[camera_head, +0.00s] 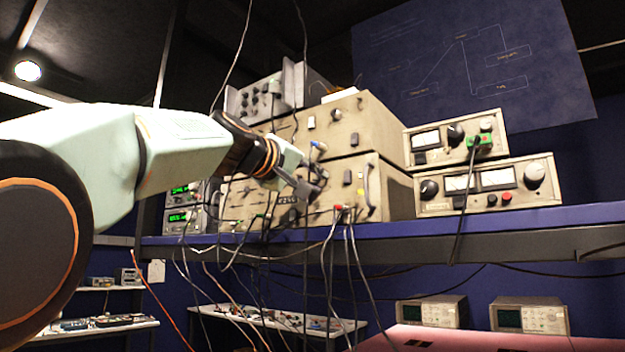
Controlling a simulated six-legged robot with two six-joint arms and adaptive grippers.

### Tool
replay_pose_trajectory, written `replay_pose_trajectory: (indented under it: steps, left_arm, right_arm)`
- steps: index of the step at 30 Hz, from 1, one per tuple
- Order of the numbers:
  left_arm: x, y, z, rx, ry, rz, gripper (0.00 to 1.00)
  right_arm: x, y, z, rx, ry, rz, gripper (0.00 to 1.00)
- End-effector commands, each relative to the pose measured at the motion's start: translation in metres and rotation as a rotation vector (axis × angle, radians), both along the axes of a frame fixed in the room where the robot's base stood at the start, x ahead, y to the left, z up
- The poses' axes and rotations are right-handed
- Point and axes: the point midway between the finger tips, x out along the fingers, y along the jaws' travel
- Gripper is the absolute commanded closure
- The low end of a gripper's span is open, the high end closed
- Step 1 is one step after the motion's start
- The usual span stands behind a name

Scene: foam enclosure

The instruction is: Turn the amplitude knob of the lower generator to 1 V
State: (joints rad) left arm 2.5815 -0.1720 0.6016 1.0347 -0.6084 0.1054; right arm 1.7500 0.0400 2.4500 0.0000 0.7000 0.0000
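Two large beige instruments are stacked on a blue shelf (450,226). The upper one (372,124) sits on the lower one (392,188), which has knobs, switches and plugged cables on its front and a handle at its right end. I cannot read its labels. My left gripper (312,186) is in front of the lower instrument's panel, with its fingertips close to the knobs there. The gripper and arm hide part of the panel. I cannot tell whether the fingers touch a knob or how far they are apart. My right gripper is not in view.
Several cables hang before the panels and below the shelf edge. Two smaller meter units (455,137) (515,198) stand stacked at the right. Units with green displays (178,217) are at the left, partly behind my arm. Two oscilloscopes (430,312) (530,316) sit lower right.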

Motion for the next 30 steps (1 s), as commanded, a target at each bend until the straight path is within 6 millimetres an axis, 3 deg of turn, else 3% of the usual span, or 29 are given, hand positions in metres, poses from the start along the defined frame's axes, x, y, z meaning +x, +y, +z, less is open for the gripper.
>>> replay_pose_trajectory:
  steps: [1, 8, 20, 30]
  left_arm:
    - [0.002, -0.002, -0.008, 0.007, 0.014, -0.005, 0.78]
    - [0.001, -0.001, -0.004, 0.004, 0.009, -0.004, 0.58]
    - [-0.002, 0.001, -0.001, 0.002, 0.005, -0.002, 0.58]
    - [-0.024, 0.017, 0.0, 0.0, 0.005, 0.0, 0.58]
  right_arm:
    - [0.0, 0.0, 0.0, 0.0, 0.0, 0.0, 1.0]
    - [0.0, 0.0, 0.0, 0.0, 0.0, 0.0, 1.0]
    - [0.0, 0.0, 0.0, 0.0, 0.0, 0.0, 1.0]
    - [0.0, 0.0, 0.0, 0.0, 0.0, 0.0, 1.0]
